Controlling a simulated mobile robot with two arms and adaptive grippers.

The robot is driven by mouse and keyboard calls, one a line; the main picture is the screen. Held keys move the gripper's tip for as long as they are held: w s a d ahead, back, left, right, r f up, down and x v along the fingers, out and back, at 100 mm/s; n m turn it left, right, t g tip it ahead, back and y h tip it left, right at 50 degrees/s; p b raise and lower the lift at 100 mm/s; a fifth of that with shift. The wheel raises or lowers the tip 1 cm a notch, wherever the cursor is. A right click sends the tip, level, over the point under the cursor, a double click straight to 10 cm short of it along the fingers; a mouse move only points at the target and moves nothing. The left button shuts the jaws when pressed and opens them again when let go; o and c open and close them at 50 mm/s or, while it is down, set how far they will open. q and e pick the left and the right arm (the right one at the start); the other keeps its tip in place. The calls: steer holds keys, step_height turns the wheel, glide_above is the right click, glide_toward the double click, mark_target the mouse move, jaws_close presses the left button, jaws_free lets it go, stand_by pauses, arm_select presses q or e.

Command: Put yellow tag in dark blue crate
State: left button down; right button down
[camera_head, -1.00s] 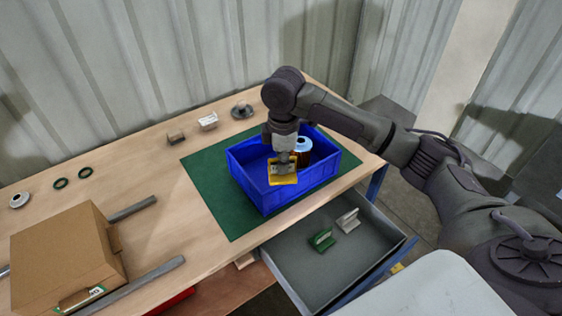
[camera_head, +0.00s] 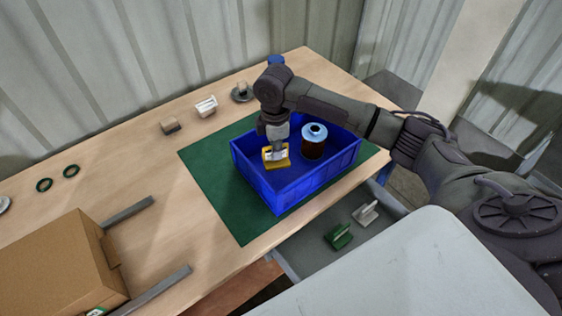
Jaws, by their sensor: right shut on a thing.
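The dark blue crate (camera_head: 285,199) stands on a green mat (camera_head: 211,186) on the wooden bench. The yellow tag (camera_head: 277,164) is in my right gripper (camera_head: 276,150), which is shut on it. The tag is inside the crate's outline, towards its left part; I cannot tell whether it touches the crate floor. My right arm reaches in from the right over the crate. A filter cartridge (camera_head: 313,143) with a pale blue top stands upright in the crate, to the right of the tag. My left gripper is not in view.
An open grey drawer (camera_head: 315,262) below the bench edge holds a green tag (camera_head: 339,236) and a white tag (camera_head: 365,213). A cardboard box (camera_head: 58,265) stands at the left between grey rails. Several small parts lie along the back of the bench.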

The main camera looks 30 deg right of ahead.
step_height(320, 180, down, 2)
steer(key=shift+f, duration=0.1)
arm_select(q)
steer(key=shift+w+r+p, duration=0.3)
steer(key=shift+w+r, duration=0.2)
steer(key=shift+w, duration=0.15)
arm_select(e)
steer(key=shift+f, duration=1.9)
steer(key=shift+f, duration=0.1)
steer(key=c, duration=1.3)
jaws_free()
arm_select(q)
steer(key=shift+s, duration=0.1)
arm_select(e)
steer(key=shift+o, duration=0.2)
step_height(320, 180, up, 12)
steer(key=shift+r+b, duration=0.15)
steer(key=shift+b, duration=0.4)
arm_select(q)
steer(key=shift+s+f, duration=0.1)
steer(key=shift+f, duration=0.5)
